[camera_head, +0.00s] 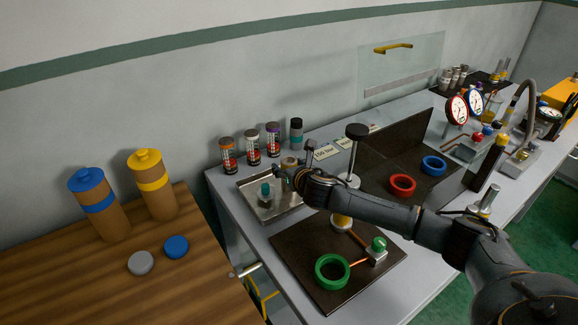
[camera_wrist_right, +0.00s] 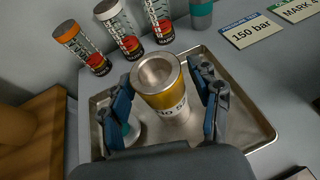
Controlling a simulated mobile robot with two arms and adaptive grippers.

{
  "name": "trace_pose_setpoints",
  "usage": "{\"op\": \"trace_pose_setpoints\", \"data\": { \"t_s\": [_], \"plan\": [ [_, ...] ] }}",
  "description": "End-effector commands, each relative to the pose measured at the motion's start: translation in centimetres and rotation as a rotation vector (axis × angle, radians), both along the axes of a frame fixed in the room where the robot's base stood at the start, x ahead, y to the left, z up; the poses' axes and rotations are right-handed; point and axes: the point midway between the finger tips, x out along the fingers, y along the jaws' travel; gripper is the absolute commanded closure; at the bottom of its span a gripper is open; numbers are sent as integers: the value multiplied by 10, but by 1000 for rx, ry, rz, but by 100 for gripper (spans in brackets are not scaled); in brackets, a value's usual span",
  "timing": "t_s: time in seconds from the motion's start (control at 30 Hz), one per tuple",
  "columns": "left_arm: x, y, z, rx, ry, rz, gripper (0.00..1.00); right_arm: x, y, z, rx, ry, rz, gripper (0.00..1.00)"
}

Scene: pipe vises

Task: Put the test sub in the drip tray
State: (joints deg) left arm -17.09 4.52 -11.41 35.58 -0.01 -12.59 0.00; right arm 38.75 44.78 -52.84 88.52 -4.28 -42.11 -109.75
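The test sub (camera_wrist_right: 162,98) is a metal cylinder with a hollow top, a yellow band and a printed label. It is upright over the floor of the drip tray (camera_wrist_right: 258,128), and seems to stand on it. In the head view its top (camera_head: 289,162) shows at the tray's back right, partly behind my right gripper. My right gripper (camera_wrist_right: 168,105) has one finger on each side of the sub, with a visible gap at least on the right. The shallow metal drip tray also shows in the head view (camera_head: 282,208). My left gripper is not in view.
A teal-topped fitting (camera_head: 265,194) stands in the tray's left part. Several small canisters (camera_head: 252,147) line the wall behind the tray. A dark mat with a green ring (camera_head: 332,271) lies in front. A wooden table with two capped tubes (camera_head: 150,185) is at left.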

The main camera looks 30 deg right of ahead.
Motion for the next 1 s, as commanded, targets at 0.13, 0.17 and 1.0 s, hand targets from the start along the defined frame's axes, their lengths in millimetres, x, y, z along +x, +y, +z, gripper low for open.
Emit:
{"op": "trace_pose_setpoints", "data": {
  "t_s": [0.13, 0.17, 1.0],
  "plan": [
    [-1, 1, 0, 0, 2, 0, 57, 0, 0, 0, 0, 0, 0, 35],
    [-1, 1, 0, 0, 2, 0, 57, 0, 0, 0, 0, 0, 0, 35],
    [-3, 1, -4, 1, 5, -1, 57, -100, 10, 43, -2, -1, 2, 35]
  ]
}}
